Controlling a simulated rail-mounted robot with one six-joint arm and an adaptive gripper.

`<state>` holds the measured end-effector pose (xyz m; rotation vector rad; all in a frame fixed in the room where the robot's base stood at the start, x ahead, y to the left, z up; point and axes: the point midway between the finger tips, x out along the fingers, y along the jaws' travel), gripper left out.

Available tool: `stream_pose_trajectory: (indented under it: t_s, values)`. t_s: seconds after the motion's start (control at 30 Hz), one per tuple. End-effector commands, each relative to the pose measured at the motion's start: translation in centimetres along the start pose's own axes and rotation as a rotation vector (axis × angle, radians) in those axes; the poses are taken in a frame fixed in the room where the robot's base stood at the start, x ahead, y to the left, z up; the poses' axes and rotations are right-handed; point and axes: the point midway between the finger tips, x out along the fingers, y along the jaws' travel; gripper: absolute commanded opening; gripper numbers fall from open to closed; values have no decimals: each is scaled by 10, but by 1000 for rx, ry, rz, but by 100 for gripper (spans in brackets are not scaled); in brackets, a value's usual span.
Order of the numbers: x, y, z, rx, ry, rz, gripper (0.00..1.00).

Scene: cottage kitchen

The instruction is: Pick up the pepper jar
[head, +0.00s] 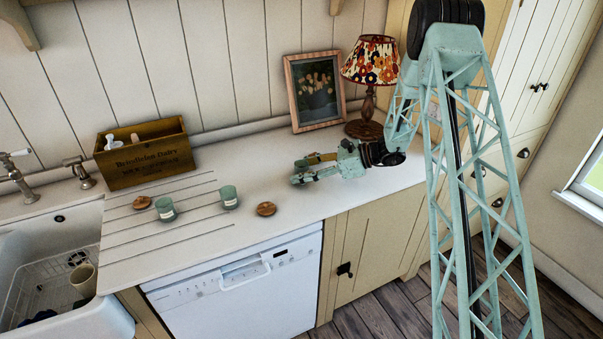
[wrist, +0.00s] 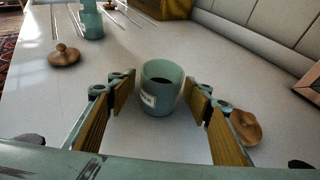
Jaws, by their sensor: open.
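A teal jar with no lid, dark contents and a white label (wrist: 160,88) stands upright on the worktop, in the middle of the wrist view. The label is too small to read surely. My gripper (wrist: 158,103) is open, with a finger on each side of this jar and gaps visible between. In the head view my gripper (head: 300,172) is low over the worktop; I cannot clearly tell the jar from its teal fingers there. Two more teal jars stand farther left, one nearer (head: 229,197) and one farther (head: 165,208).
A wooden lid (wrist: 245,127) lies just right of my right finger. Other lids lie by the worktop front (head: 266,208) and by the far jar (head: 142,202). A wooden crate (head: 147,157), a framed picture (head: 315,92) and a lamp (head: 371,63) stand along the wall.

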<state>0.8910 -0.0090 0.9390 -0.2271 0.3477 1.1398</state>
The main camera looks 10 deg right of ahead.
Motion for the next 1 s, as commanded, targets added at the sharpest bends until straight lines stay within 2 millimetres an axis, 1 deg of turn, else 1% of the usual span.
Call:
stream_pose_trajectory:
  t_s: [0.23,0.53,0.83,1.0]
  values:
    - [0,0,0,0,0,0,45]
    - [0,0,0,0,0,0,18]
    - [0,0,1,0,0,0,18]
    - [-2,0,5,0,0,0,18]
